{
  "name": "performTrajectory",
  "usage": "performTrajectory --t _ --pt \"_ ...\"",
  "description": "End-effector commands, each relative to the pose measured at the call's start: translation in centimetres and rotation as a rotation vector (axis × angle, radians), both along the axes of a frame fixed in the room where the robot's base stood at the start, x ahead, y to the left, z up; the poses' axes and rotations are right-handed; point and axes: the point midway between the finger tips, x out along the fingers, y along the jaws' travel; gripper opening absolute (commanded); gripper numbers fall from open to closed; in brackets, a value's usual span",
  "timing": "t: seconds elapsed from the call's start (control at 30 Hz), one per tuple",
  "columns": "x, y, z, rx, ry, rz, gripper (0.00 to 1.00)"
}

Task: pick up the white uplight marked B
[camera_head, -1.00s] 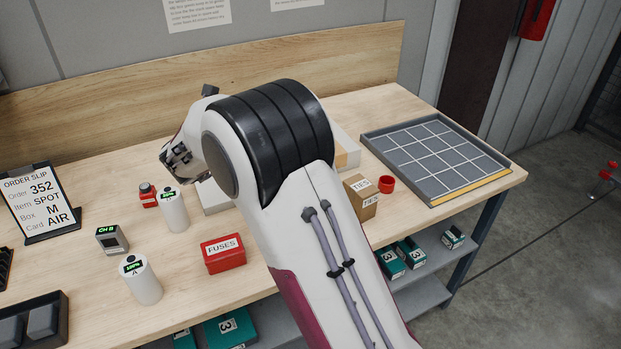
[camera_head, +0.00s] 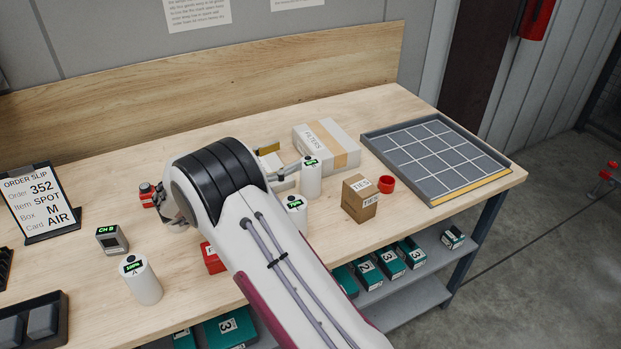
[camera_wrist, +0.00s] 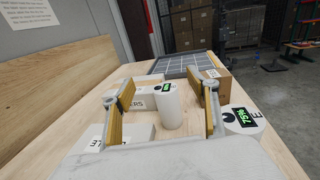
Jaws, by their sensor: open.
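My gripper (camera_head: 285,160) is open, its yellow-padded fingers apart in the wrist view (camera_wrist: 165,94). A white cylindrical uplight (camera_wrist: 169,108) with a green display stands upright between the fingers in that view; its letter is not readable. It seems to be the far white uplight (camera_head: 311,180) in the head view. A nearer white uplight (camera_head: 295,208) is partly hidden by my arm; in the wrist view it stands outside the right finger, showing 75% and an E (camera_wrist: 243,126). Another white uplight (camera_head: 142,281) stands at the front left, apparently marked A. I cannot read a B on any uplight.
A filters box (camera_head: 327,145) lies behind the far uplight. A ties box (camera_head: 360,198) and red ring (camera_head: 386,184) stand to its right. A gridded tray (camera_head: 428,150) is empty. A red fuses box (camera_head: 212,260) is partly behind my arm.

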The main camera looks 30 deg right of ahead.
Motion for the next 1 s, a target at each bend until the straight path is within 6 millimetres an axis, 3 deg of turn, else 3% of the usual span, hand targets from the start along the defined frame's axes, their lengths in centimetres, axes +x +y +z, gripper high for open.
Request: performTrajectory --t 0.37,1.0 --pt "0.0 0.0 -1.0 -0.001 0.004 0.001 0.59" --pt "0.0 -0.2 -8.1 0.000 0.002 0.001 0.59"
